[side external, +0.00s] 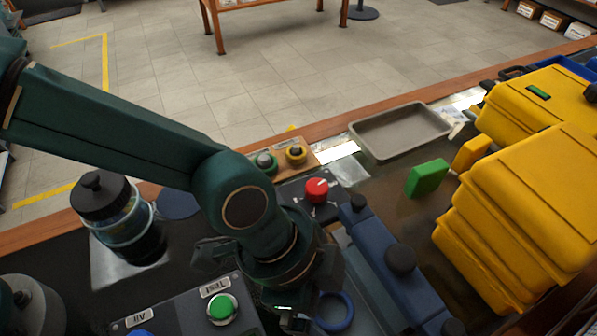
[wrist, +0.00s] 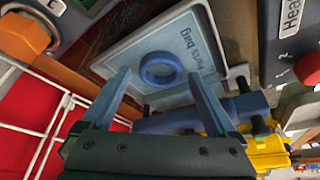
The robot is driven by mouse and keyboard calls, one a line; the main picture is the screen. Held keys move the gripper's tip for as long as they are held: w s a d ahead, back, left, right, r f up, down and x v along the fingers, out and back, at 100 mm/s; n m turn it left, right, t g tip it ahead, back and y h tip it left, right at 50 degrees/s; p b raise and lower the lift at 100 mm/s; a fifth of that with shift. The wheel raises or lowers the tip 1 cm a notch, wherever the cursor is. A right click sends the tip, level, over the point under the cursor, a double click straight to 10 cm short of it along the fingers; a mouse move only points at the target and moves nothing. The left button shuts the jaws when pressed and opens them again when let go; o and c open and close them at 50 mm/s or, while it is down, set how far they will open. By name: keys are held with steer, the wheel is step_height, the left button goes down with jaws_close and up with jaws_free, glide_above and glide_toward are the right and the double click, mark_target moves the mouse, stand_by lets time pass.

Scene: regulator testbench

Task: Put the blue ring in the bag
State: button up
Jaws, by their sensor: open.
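The blue ring (wrist: 161,84) shows in the wrist view between and beyond my fingertips, against the face of a flat pale blue-grey bag (wrist: 118,72) labelled "Parts bag". Whether it rests on the bag or is just in front of it, I cannot tell. My gripper (wrist: 158,74) is open, with one finger to either side of the ring in that picture. In the side external view the ring (side external: 347,318) is low in the picture, just right of my gripper (side external: 292,318); the bag cannot be made out there.
A green-button box (side external: 222,308) stands left of my gripper. A red knob (side external: 317,190) and a blue bar-like fixture (side external: 392,255) are close by. An empty grey tray (side external: 400,109), a green block (side external: 427,178) and yellow cases (side external: 520,210) are farther right.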

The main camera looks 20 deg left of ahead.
steer(key=w+v, duration=0.1)
steer(key=v, duration=1.1)
steer(key=w+a+r+n+t+y, duration=0.15)
steer(key=a+n, duration=0.25)
steer(key=a, duration=0.4)
steer(key=w+a+r+n+t+h, duration=0.1)
steer(key=a+r+n, duration=0.2)
steer(key=a, duration=0.4)
steer(key=s+a+n+t+y, duration=0.1)
steer(key=s+a+n+y, duration=0.1)
steer(key=a+n, duration=0.2)
steer(key=s+a+f+n+t+y, duration=0.1)
steer(key=a+n, duration=0.4)
steer(key=a, duration=0.5)
steer(key=shift+s+a+f+n+y, duration=0.15)
steer(key=shift+s+f+n+y, duration=0.25)
steer(key=shift+s, duration=0.75)
steer(key=shift+r+t, duration=0.15)
steer(key=shift+t, duration=0.1)
